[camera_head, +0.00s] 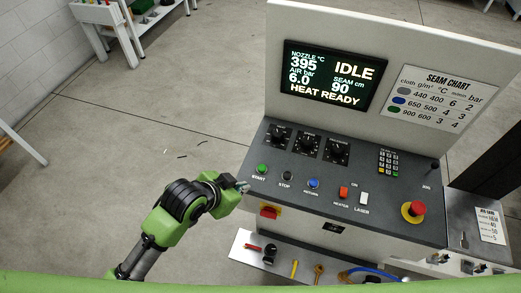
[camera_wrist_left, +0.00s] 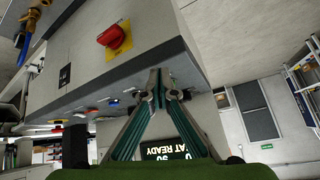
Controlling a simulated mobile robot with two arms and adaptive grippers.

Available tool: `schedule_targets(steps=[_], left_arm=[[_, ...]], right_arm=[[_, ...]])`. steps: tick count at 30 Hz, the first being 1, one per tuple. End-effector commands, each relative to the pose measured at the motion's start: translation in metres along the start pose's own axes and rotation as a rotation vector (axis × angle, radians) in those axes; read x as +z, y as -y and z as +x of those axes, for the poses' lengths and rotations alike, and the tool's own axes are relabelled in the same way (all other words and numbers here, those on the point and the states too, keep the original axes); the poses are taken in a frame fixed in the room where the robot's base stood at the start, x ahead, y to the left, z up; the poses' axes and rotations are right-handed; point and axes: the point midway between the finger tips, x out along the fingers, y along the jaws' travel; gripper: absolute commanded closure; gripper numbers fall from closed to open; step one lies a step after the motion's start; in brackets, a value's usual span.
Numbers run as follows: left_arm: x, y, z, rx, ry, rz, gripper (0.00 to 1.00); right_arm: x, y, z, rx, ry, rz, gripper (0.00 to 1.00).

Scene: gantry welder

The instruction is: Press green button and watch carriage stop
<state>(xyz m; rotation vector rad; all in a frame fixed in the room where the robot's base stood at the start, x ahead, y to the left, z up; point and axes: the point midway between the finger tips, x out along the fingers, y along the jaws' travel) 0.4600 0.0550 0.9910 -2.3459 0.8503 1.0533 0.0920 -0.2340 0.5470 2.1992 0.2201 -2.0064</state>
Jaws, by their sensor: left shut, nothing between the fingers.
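The green START button (camera_head: 262,169) sits at the left front of the dark control panel (camera_head: 359,188). My left gripper (camera_head: 243,185) is shut and empty, just to the left of and in front of this button, by the panel's left edge. In the left wrist view its fingers (camera_wrist_left: 160,80) meet at the tips beside the panel edge; I cannot tell whether they touch it. The green button is not clear there. The screen (camera_head: 333,74) reads IDLE and HEAT READY. The carriage is not visible. My right gripper is not in view.
Black STOP (camera_head: 287,175) and blue RETURN (camera_head: 313,183) buttons stand right of START. A red emergency knob (camera_head: 414,209) is farther right. A red rotary switch (camera_head: 269,211) is on the cabinet front, above a tool shelf (camera_head: 243,240). Open floor lies left.

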Motion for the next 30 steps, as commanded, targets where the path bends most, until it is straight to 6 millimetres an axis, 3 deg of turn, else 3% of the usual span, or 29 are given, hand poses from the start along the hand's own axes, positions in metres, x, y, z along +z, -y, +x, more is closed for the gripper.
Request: schedule_targets(steps=[1,6,12,18,30], left_arm=[[-0.023,0.004,-0.001,0.003,-0.034,0.077,1.0],[-0.078,0.006,-0.006,0.027,-0.111,0.304,1.0],[-0.114,0.015,-0.013,0.034,-0.147,0.527,1.0],[-0.128,0.026,-0.018,0.032,-0.15,0.649,1.0],[-0.131,0.029,-0.019,0.033,-0.149,0.681,1.0]], right_arm=[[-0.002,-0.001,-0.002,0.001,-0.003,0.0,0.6],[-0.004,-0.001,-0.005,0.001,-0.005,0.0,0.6],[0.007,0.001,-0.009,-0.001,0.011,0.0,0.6],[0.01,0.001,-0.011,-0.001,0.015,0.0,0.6],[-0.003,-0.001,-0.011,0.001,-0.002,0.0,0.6]])
